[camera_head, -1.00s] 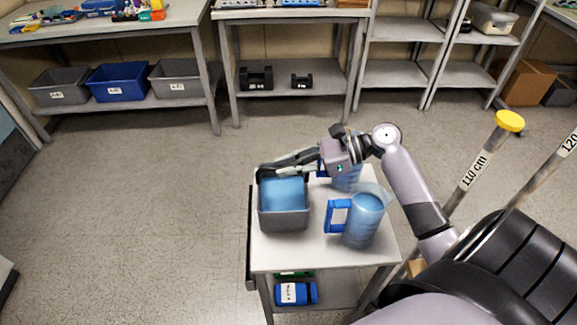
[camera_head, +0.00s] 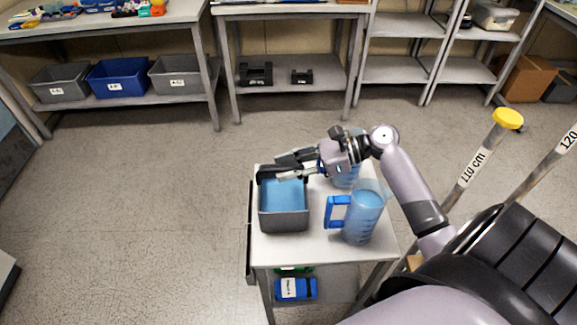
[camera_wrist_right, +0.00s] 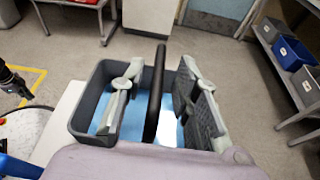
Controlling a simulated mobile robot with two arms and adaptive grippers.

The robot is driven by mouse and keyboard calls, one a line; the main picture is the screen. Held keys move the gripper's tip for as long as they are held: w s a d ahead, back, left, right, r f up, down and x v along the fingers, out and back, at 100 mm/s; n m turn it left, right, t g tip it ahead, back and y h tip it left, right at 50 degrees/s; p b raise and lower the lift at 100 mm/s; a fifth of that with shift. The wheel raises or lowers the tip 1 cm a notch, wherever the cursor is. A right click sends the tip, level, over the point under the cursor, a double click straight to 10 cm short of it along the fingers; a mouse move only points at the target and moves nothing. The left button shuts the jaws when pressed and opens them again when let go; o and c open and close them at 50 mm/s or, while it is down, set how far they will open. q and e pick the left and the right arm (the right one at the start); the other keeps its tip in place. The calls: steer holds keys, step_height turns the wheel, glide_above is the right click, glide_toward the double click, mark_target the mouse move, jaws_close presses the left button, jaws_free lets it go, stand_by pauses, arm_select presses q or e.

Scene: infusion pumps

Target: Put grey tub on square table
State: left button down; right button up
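The grey tub (camera_head: 284,219), with a blue inside, stands upright on the left part of the small white square table (camera_head: 310,250). It also shows in the wrist view (camera_wrist_right: 83,112). My right gripper (camera_head: 285,167) reaches in from the right at the tub's far rim. Its two fingers (camera_wrist_right: 160,100) are apart in the wrist view. A dark bar (camera_wrist_right: 155,92) at the tub lies between them, with no clear contact. I cannot tell whether it is a rim or a handle. My left gripper is not in the head view.
A blue jug (camera_head: 362,215) with a blue handle stands right of the tub, and another jug (camera_head: 347,177) is partly hidden behind my right gripper. A blue item (camera_head: 295,289) lies on the lower shelf. The floor at left is clear.

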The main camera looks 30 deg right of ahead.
steer(key=shift+r, duration=0.1)
steer(key=shift+w+r+b, duration=0.1)
steer(key=shift+r+b, duration=0.15)
steer(key=shift+b, duration=0.05)
steer(key=v, duration=1.2)
steer(key=shift+r+b, duration=0.25)
steer(key=shift+b, duration=0.1)
